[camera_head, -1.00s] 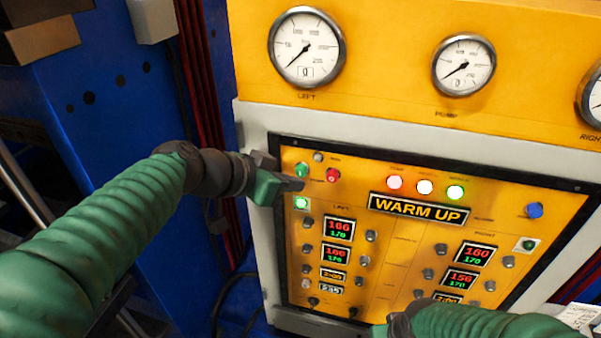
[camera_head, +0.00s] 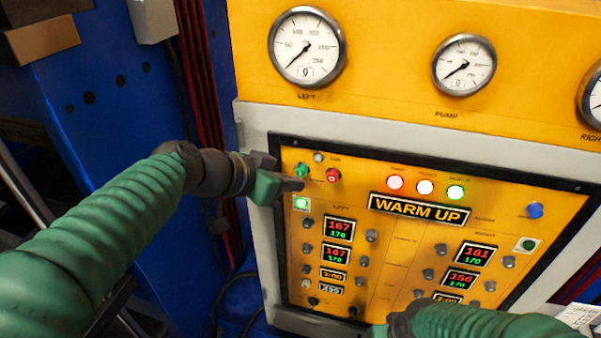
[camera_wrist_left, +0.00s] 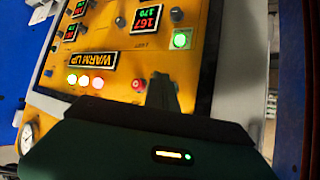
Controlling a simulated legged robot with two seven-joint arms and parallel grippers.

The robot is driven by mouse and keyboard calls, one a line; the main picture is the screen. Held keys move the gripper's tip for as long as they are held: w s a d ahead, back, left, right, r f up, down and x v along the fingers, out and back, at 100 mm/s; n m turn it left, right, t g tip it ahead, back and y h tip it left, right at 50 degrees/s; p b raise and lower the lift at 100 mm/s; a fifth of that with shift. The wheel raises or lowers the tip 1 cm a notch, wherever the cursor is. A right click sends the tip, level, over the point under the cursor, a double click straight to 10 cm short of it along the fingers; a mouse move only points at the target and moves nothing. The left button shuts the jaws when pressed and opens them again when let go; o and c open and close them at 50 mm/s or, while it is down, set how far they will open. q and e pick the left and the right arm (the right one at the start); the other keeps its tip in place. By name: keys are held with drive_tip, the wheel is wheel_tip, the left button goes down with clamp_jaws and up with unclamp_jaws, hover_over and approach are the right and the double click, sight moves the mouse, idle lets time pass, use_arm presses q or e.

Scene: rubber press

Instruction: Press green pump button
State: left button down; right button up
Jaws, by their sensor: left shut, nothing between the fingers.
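The green pump button (camera_head: 302,170) is a small round knob at the upper left of the yellow control panel (camera_head: 400,245), beside a red button (camera_head: 333,175). My left gripper (camera_head: 297,184) is shut and empty, its tip just below the green button in the head view; I cannot tell if they touch. In the left wrist view the gripper finger (camera_wrist_left: 163,90) lies over the panel next to the red button (camera_wrist_left: 138,85), and the green button is hidden. My right gripper (camera_head: 398,323) shows only partly at the bottom edge; its jaws are unclear.
A lit green square button (camera_head: 301,204) sits just below the green button. A WARM UP display (camera_head: 419,209), three lit lamps, knobs and digital readouts fill the panel. Round gauges (camera_head: 307,47) sit above. A blue machine side (camera_head: 110,120) stands left.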

use_arm(q)
drive_tip(key=shift+w, duration=0.2)
idle(0.6)
drive_tip(key=shift+w+d+r, duration=0.1)
drive_tip(key=shift+w, duration=0.05)
drive_tip(key=shift+w+d, duration=0.25)
drive_tip(key=shift+w, duration=0.55)
idle(1.1)
drive_tip(key=shift+b, duration=0.35)
drive_tip(key=shift+s+a+b, duration=0.2)
drive_tip(key=shift+s+b, duration=0.2)
drive_tip(key=shift+s, duration=0.2)
drive_tip(key=shift+s+a+b, duration=0.15)
drive_tip(key=shift+s+b, duration=0.2)
drive_tip(key=shift+s, duration=0.25)
